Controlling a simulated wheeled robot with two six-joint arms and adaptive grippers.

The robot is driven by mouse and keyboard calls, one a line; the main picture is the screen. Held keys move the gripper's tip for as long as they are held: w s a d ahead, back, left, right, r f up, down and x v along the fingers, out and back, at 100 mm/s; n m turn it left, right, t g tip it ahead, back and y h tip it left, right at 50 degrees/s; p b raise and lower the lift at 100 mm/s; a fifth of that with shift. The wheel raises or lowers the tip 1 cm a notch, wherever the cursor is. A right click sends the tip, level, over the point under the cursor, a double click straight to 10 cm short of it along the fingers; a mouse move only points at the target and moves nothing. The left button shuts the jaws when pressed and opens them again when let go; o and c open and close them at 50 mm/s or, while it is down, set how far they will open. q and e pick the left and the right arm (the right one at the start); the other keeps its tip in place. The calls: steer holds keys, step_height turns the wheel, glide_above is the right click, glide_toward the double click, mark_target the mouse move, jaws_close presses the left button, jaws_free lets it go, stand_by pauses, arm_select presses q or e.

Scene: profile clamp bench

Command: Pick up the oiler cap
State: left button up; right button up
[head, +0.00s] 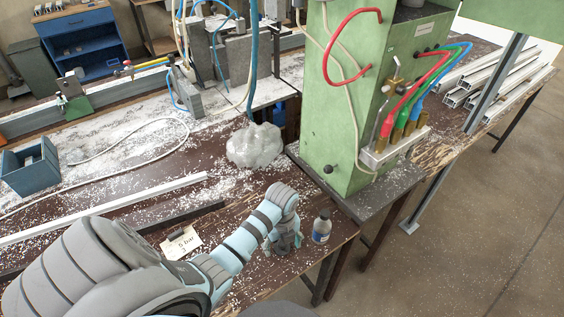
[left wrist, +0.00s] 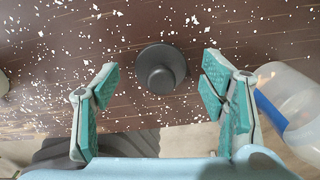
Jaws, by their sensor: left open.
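The oiler cap, a dark grey round disc with a raised knob (left wrist: 160,70), lies on the brown speckled bench top near its edge in the left wrist view. In the head view I cannot make it out; my left gripper hides that spot. My left gripper (head: 285,241) points down over the front corner of the bench. Its teal-padded fingers (left wrist: 158,88) are open and empty, one to each side of the cap in the left wrist view, not touching it. My right gripper is not in view.
A small bottle with a blue label (head: 321,227) stands just right of my left gripper; it also shows in the left wrist view (left wrist: 298,92), close to the right finger. A green machine (head: 350,130) rises behind. A paper tag (head: 181,243) lies left.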

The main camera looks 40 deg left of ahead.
arm_select(q)
steer(key=shift+w, duration=0.1)
steer(key=c, duration=0.9)
